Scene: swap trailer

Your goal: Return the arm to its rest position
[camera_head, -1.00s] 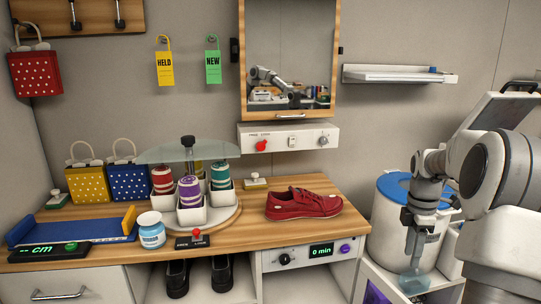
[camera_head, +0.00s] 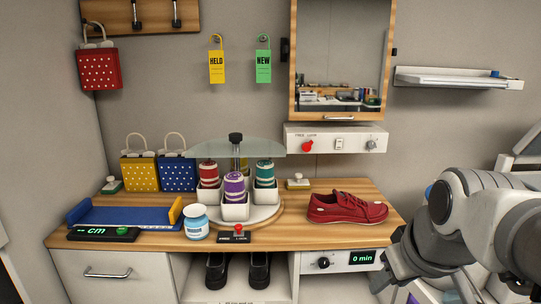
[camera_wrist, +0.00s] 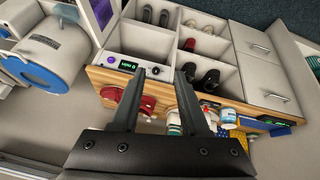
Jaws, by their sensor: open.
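My arm (camera_head: 475,225) is at the right of the head view, folded low in front of the counter's right end.
The wooden counter (camera_head: 330,232) holds a red shoe (camera_head: 347,208), a carousel of thread spools, a white-blue jar (camera_head: 196,222) and a blue measuring tray (camera_head: 130,215). A wall shelf (camera_head: 458,78) hangs at right. A blue-lidded drum (camera_wrist: 45,55) shows in the wrist view.

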